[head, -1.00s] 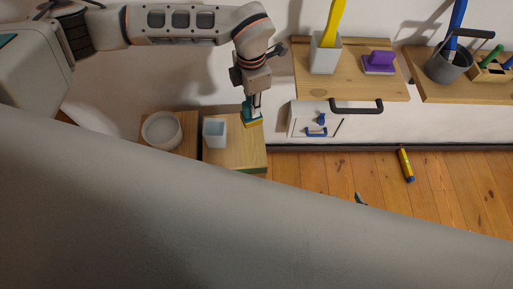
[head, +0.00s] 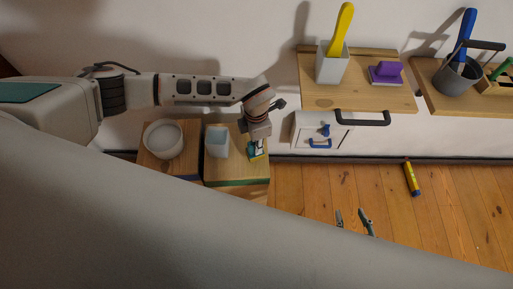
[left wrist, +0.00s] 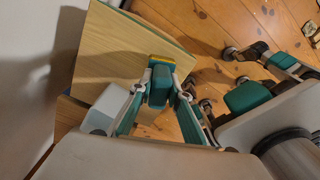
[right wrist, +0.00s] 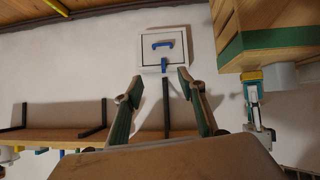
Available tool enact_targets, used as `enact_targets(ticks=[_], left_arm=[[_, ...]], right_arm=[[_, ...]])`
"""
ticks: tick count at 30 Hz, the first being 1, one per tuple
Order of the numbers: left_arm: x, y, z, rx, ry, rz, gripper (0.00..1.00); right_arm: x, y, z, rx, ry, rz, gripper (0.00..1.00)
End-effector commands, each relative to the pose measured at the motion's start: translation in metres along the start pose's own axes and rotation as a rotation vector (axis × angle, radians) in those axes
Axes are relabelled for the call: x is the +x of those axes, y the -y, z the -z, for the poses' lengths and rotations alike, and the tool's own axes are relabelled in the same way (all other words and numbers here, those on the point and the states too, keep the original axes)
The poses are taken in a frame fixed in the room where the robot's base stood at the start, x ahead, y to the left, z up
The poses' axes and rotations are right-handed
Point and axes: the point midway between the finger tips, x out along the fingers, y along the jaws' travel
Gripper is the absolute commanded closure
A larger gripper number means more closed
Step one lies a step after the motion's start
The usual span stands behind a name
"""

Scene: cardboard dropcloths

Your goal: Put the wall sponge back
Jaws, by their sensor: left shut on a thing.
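The sponge, a teal block with a yellow layer, is held between the fingers of my left gripper (head: 257,148). In the left wrist view, the teal side of the sponge (left wrist: 159,86) shows between the two fingers, with its yellow layer at the far end. It is at the right part of a wooden-topped stand with a green edge band (head: 228,172). I cannot tell whether the sponge touches the top. My right gripper (head: 355,219) is open and empty over the floor. Its spread fingers also show in the right wrist view (right wrist: 158,90).
A pale square cup (head: 217,141) stands left of the sponge, and a white bowl (head: 164,140) is on the neighbouring stand. A shelf (head: 330,95) holds a yellow-handled tool in a white holder and a purple block (head: 386,73). A yellow tube (head: 411,178) lies on the floor.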

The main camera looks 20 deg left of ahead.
Motion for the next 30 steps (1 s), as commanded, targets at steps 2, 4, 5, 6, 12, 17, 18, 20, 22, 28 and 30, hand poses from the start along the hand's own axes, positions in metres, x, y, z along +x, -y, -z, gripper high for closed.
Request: enact_targets(ticks=[2,4,5,6,12,17,18,20,22,28,30], left_arm=[[0.016,0.002,0.001,-0.001,-0.004,0.005,1.0],[0.026,0.002,0.001,-0.001,-0.004,0.005,1.0],[0.028,0.002,0.001,0.0,-0.003,0.004,1.0],[0.03,0.002,0.001,0.0,-0.002,0.003,1.0],[0.029,0.001,0.0,0.0,-0.001,0.001,1.0],[0.032,0.001,0.001,0.0,-0.002,0.002,1.0],[0.032,0.001,0.001,0.0,-0.002,0.002,0.75],[0.031,0.001,0.001,0.0,-0.001,0.002,0.66],[0.031,0.001,0.001,0.0,-0.001,0.002,0.66],[0.031,0.001,0.001,0.0,-0.001,0.002,0.66],[0.03,0.001,0.0,0.0,-0.001,0.001,0.66]], right_arm=[[0.002,0.001,-0.004,-0.002,0.004,0.0,0.6],[0.002,0.0,-0.006,-0.004,0.005,-0.001,0.6],[0.003,0.0,-0.006,-0.005,0.005,-0.002,0.6],[0.003,-0.001,-0.005,-0.006,0.004,-0.003,0.6],[0.003,-0.004,0.002,-0.008,-0.007,-0.008,0.6],[0.003,-0.004,0.003,-0.007,-0.01,-0.009,0.6],[0.003,-0.004,0.003,-0.008,-0.01,-0.009,0.6],[0.003,-0.005,0.003,-0.008,-0.01,-0.009,0.6],[0.003,-0.004,0.003,-0.008,-0.01,-0.009,0.6],[0.004,-0.004,0.001,-0.007,-0.007,-0.008,0.6],[0.004,-0.004,0.0,-0.007,-0.005,-0.007,0.6]])
